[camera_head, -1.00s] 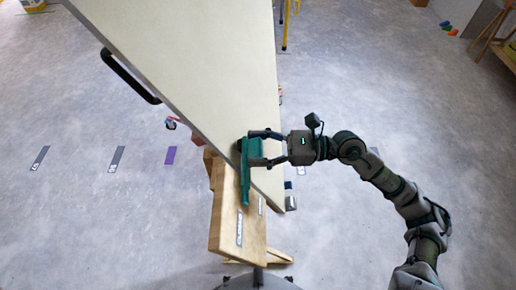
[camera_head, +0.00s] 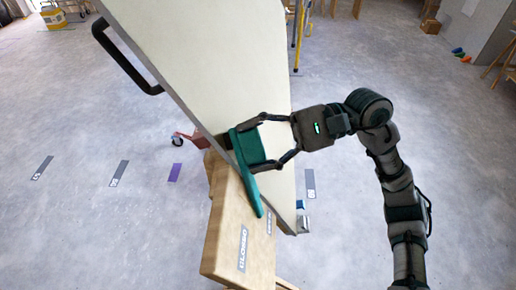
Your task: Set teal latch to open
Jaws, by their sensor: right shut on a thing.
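The teal latch (camera_head: 249,147) sits at the lower part of the large pale panel (camera_head: 212,60). Its long handle (camera_head: 257,197) points down and slightly right, over the top of a wooden post. My right gripper (camera_head: 270,142) comes from the right and is shut on the teal latch, one finger above and one below its block. A label reading "CLOSED" (camera_head: 243,248) is on the wooden post (camera_head: 225,232). A second label (camera_head: 269,222) lies near the handle's tip; I cannot read it. My left gripper is not in view.
A black handle (camera_head: 125,58) is on the panel's upper left edge. Open floor surrounds the panel.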

